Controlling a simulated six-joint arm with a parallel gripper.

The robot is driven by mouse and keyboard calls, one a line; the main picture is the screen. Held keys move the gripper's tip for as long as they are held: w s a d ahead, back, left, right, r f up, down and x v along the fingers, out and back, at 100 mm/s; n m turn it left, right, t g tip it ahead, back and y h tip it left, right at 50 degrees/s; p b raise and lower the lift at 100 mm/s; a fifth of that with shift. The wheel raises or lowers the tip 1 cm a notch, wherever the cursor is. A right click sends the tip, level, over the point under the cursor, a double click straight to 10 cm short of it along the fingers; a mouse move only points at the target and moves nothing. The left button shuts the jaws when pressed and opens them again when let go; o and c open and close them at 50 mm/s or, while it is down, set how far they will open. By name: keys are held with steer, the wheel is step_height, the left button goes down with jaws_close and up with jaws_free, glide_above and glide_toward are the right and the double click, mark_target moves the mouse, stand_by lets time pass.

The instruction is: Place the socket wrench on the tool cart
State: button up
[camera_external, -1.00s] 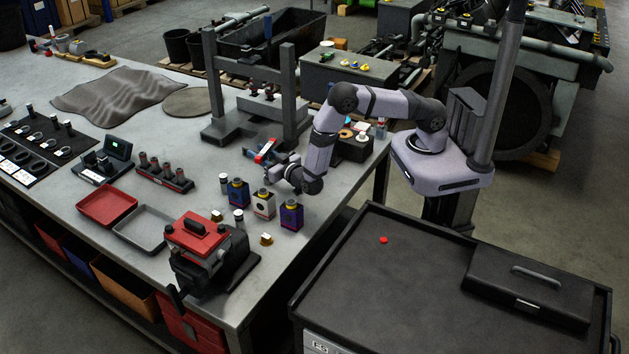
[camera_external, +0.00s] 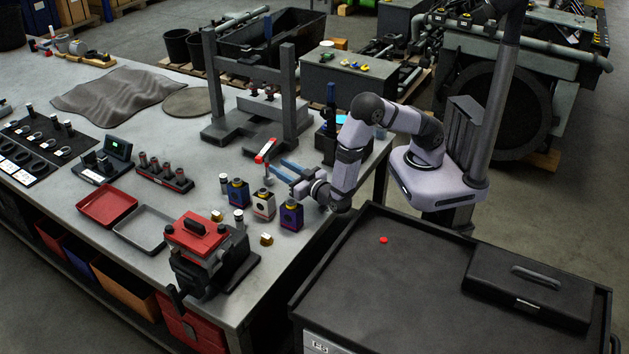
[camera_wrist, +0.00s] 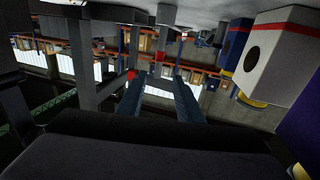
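A tool with a red and white top (camera_external: 265,151) on a thin grey stem stands on the workbench (camera_external: 215,280); I cannot tell for sure that it is the socket wrench. My gripper (camera_external: 284,168) is just right of it, with its blue fingers pointing left towards it. In the wrist view, which looks upside down, the fingers (camera_wrist: 159,82) are apart, with nothing seen held between them. A red part (camera_wrist: 131,75) shows near the left fingertip. The black-topped tool cart (camera_external: 400,290) stands at the lower right.
Small boxes (camera_external: 291,215) stand close in front of my gripper. A grey press frame (camera_external: 290,90) rises behind it. A red-topped vise (camera_external: 197,232) sits at the bench's near corner. The cart holds a black case (camera_external: 530,280) and a small red disc (camera_external: 383,240); its left half is mostly clear.

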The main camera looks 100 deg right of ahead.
mark_target(267, 159)
steer(key=shift+f, duration=0.1)
stand_by(0.3)
steer(key=b, duration=0.4)
steer(key=shift+f, duration=0.25)
steer(key=shift+r+b, duration=0.15)
steer(key=shift+b, duration=0.5)
steer(key=shift+d+r, duration=0.1)
steer(key=shift+r, duration=0.05)
steer(key=shift+p+x, duration=1.3)
steer(key=shift+x, duration=2.05)
steer(key=shift+d, duration=0.1)
